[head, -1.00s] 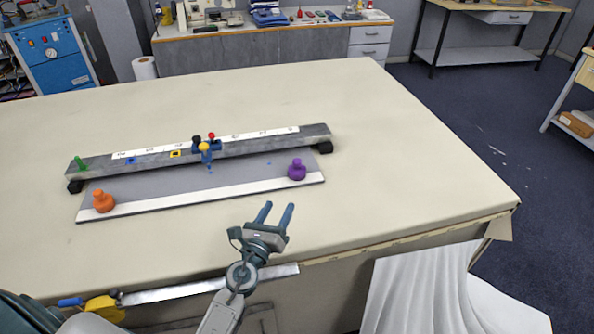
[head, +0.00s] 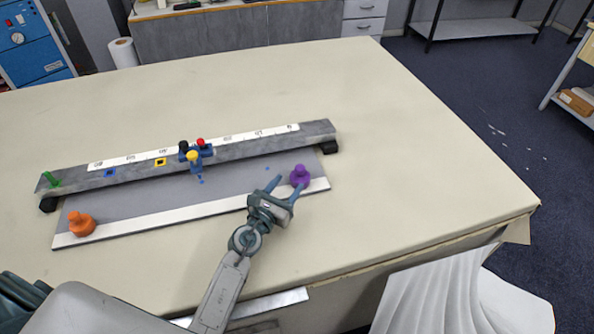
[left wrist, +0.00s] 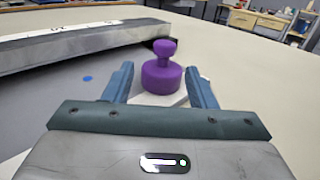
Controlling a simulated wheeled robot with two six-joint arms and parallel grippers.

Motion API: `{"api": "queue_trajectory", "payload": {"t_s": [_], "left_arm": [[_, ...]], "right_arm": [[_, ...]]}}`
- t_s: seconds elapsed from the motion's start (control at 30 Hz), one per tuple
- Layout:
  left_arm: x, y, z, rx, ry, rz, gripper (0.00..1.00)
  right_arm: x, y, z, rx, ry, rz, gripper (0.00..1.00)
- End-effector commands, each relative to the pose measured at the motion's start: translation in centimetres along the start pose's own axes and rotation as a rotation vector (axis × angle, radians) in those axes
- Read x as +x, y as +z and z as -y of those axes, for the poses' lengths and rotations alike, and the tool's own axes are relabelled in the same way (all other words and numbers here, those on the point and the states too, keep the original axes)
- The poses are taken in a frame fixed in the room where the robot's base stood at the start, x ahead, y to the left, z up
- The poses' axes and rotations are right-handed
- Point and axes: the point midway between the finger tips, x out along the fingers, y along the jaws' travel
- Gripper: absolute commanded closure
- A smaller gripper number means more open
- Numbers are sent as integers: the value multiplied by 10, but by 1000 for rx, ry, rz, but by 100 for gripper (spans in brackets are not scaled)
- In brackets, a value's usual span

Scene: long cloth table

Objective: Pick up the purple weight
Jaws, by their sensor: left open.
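The purple weight (head: 300,175) stands upright at the right end of the flat board's (head: 150,222) white front strip. It has a wide round base and a knob on top. My left gripper (head: 288,182) is open, close in front of the weight. In the left wrist view the purple weight (left wrist: 162,72) shows just beyond and between the two fingers (left wrist: 160,84), somewhat nearer the right one. I cannot tell whether either finger touches it. My right gripper is not in view.
An orange weight (head: 82,223) stands at the board's left end. Behind the board runs a grey beam (head: 240,141) with a scale strip, a green peg (head: 49,180) and a blue slider with coloured knobs (head: 195,156). The table (head: 420,170) is clear to the right.

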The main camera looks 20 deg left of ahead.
Motion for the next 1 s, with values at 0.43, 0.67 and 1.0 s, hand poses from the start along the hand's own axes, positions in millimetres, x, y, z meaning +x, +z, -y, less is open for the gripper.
{"api": "queue_trajectory", "payload": {"t_s": [0.43,0.67,1.0], "left_arm": [[52,6,0,-1,0,2,49],[84,7,1,-2,0,1,49],[92,7,1,-2,0,1,51]], "right_arm": [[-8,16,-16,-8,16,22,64],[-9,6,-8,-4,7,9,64],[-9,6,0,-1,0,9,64]]}}
